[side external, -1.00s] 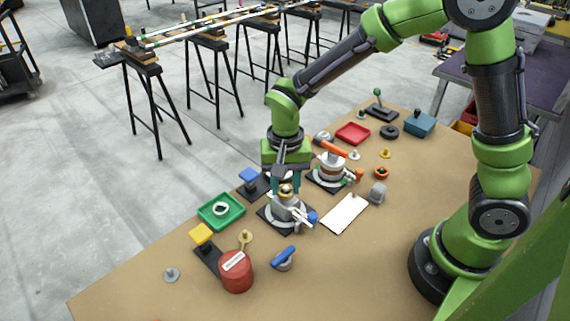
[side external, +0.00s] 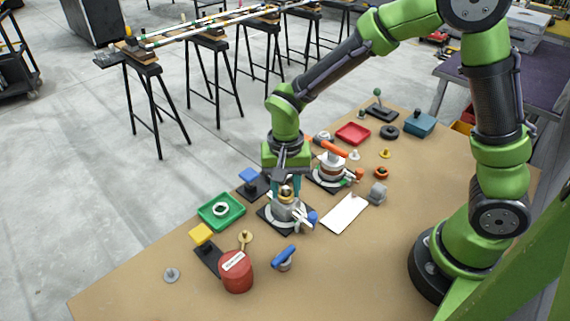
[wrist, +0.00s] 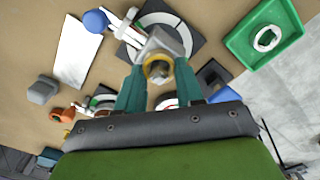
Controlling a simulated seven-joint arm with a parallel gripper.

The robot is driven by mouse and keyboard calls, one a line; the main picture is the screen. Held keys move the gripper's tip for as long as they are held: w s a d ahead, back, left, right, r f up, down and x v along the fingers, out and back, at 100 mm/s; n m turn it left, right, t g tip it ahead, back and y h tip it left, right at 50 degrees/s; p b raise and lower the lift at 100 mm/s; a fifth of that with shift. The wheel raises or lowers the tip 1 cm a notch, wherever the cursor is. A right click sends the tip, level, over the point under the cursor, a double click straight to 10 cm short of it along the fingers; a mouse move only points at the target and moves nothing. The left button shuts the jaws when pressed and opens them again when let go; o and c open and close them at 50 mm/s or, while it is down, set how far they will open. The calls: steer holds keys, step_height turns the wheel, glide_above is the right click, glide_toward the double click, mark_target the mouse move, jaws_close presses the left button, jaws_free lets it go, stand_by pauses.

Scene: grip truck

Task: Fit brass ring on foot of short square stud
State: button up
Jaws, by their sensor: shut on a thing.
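My gripper (side external: 286,193) points down with its teal fingers shut on the brass ring (wrist: 148,60). The ring lies between the fingertips in the wrist view, where my gripper (wrist: 159,78) reaches in from below. A short stud (wrist: 159,70) shows inside the ring's outline; I cannot tell how far down the ring sits on it. The stud stands on a grey metal fixture (side external: 290,211) with a pale round plate, a black base and a lever ending in a blue knob (side external: 313,218). The fixture also shows in the wrist view (wrist: 166,40). The stud's foot is hidden.
A second fixture with an orange handle (side external: 333,149) stands close behind. A blue-topped block (side external: 249,175) and a green tray (side external: 207,224) holding a pale ring are to the left. A red canister (side external: 237,274) stands in front. A white card (side external: 344,214) lies to the right.

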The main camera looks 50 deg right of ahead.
mark_target(286, 186)
steer(key=shift+f, duration=0.2)
stand_by(0.4)
steer(key=o, duration=1.5)
steer(key=shift+o, duration=0.2)
steer(key=shift+r, duration=3.75)
steer(key=shift+s+f+n, duration=0.1)
steer(key=shift+f+n, duration=0.1)
steer(key=shift+n, duration=0.3)
steer(key=s+d+r+n+t+y, duration=0.1)
steer(key=s+d+r+t, duration=0.2)
steer(key=s+d+r, duration=0.1)
steer(key=s+d+r+n+t+y, duration=0.1)
steer(key=s+d+r+n+t, duration=0.1)
steer(key=s+d+r+t, duration=0.2)
steer(key=s+r, duration=0.3)
steer(key=r, duration=0.1)
steer(key=shift+s+n, duration=0.25)
steer(key=shift+n, duration=0.05)
